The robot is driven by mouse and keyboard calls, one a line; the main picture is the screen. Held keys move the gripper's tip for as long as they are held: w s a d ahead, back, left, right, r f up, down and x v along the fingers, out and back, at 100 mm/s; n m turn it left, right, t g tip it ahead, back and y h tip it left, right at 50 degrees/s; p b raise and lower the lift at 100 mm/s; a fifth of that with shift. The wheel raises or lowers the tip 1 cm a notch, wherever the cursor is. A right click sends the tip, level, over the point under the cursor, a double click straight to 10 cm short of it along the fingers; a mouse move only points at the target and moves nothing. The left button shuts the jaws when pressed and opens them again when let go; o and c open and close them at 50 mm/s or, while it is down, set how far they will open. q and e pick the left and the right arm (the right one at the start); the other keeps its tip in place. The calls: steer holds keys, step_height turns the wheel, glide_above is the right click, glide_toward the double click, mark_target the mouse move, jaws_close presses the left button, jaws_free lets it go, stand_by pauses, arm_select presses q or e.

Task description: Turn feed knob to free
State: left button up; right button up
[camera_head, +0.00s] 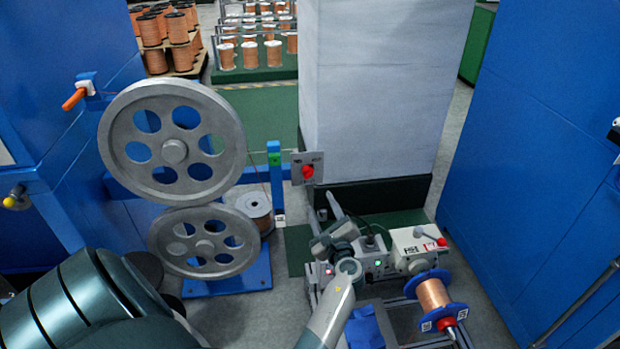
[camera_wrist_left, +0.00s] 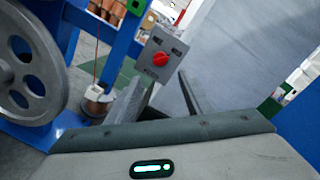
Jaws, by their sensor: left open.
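The feed knob (camera_head: 308,172) is a small red knob on a grey switch plate (camera_head: 316,158) beside a blue post. In the left wrist view, the red knob (camera_wrist_left: 160,59) is seen nearly face-on, with dark labels above it and a label below that are too small to read. My left gripper (camera_head: 322,195) is open, its two fingers pointing forward just below and to the right of the plate in the head view. In the left wrist view, the fingers (camera_wrist_left: 160,88) are spread apart below the knob with nothing between them. I cannot tell whether they touch the plate. My right gripper is not in view.
Two large grey pulleys (camera_head: 140,180) stand left of the switch plate, with a wire spool (camera_head: 259,226) on the floor between. A pale grey column (camera_head: 385,90) rises behind. A machine with a copper spool (camera_head: 433,293) stands at the lower right. Blue cabinets (camera_head: 545,160) flank both sides.

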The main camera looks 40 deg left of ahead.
mark_target(309, 176)
arm_select(q)
steer(key=b+x, duration=0.1)
steer(key=x, duration=1.1)
steer(key=shift+w+a, duration=0.2)
steer(key=shift+a, duration=0.15)
steer(key=shift+w+a, duration=0.4)
steer(key=shift+a, duration=0.2)
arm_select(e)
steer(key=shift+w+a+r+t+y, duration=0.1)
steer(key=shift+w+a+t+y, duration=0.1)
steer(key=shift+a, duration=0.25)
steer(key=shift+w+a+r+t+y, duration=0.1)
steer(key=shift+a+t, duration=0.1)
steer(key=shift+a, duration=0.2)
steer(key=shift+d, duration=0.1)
